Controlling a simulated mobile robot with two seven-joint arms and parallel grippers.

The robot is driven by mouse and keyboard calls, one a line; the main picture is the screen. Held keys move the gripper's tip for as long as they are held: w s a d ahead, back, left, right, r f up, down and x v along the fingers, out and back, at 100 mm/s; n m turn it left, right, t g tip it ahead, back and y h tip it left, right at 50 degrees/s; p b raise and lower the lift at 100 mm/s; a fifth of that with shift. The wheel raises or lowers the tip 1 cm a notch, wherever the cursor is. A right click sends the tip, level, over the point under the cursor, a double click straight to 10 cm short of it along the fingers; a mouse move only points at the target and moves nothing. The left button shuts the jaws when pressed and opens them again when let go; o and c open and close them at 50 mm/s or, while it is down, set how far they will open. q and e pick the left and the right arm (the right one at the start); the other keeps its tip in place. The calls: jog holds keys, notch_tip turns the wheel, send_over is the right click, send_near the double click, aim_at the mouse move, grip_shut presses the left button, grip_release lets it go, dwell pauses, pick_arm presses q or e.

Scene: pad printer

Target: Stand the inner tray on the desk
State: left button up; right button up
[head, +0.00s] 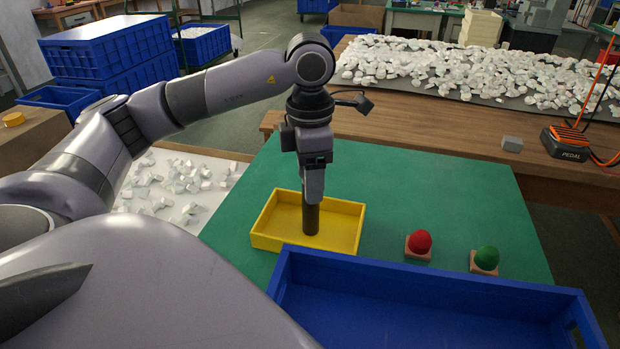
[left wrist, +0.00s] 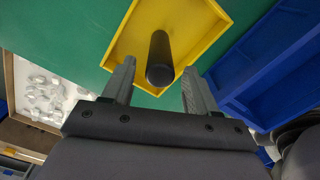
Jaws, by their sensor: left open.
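The yellow tray (head: 262,238), which I take for the inner tray, appears to rest flat on the green desk top (head: 420,195), just behind the blue bin. A dark upright cylinder (head: 311,219), like a handle, rises from inside the tray; in the left wrist view the cylinder (left wrist: 160,55) points toward the camera. My left gripper (head: 312,192) points down above the tray at the top of the cylinder. In the left wrist view its fingers (left wrist: 158,82) are apart on either side of the cylinder's near end, with visible gaps. My right gripper is not in view.
A blue bin (head: 430,265) stands at the front. A red dome (head: 420,241) and a green dome (head: 486,257) on small bases sit right of the tray. White pieces lie in a shallow box (head: 175,215) at left. A wooden table (head: 400,110) stands behind.

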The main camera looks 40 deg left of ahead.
pick_arm(q)
notch_tip(320, 180, up, 10)
jog(key=p, duration=0.2)
jog(key=shift+p, duration=0.35)
jog(key=shift+s, duration=0.1)
